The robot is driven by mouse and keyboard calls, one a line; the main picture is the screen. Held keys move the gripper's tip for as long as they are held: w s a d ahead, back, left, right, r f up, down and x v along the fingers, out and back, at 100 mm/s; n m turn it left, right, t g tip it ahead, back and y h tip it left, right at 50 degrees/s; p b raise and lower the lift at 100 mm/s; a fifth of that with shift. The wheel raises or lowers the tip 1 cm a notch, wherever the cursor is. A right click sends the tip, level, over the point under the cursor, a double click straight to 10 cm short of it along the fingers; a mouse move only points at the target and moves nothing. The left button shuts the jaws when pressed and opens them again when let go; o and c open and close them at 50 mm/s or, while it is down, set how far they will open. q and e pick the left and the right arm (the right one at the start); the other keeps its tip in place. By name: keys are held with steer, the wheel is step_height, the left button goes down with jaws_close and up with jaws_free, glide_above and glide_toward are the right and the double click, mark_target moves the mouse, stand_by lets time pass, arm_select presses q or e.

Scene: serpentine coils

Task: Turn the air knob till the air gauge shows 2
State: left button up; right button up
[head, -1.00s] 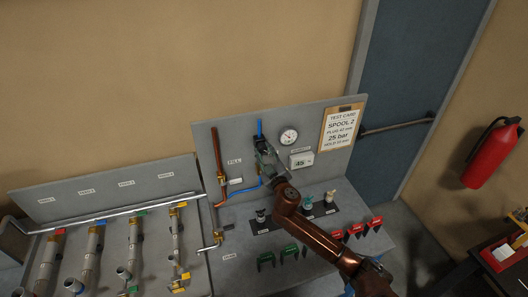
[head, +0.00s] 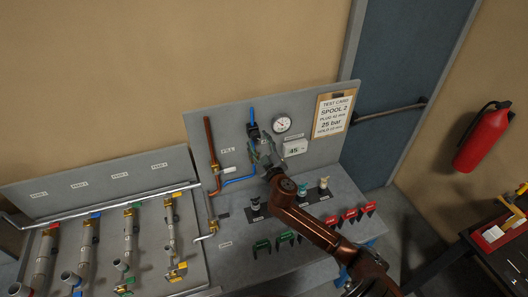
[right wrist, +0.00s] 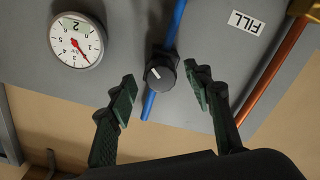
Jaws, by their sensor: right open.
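The air knob (head: 253,130) is black and sits on a blue pipe on the upright grey panel. In the right wrist view the knob (right wrist: 160,73) has a pale pointer line on its face. The round white air gauge (head: 281,124) is to its right in the head view. In the right wrist view the gauge (right wrist: 76,42) has a red needle pointing to the lower right; I cannot read its exact value. My right gripper (right wrist: 162,94) is open and empty, with its fingertips apart on either side below the knob. In the head view it (head: 266,154) is just below the knob. My left gripper is not in view.
A copper pipe (head: 211,145) stands left. Green clamps (head: 262,247) and red clamps (head: 349,216) sit on the bench. Pipes with valves (head: 131,235) lie left.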

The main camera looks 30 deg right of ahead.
steer(key=v, duration=1)
steer(key=shift+s, duration=0.15)
steer(key=shift+d, duration=0.1)
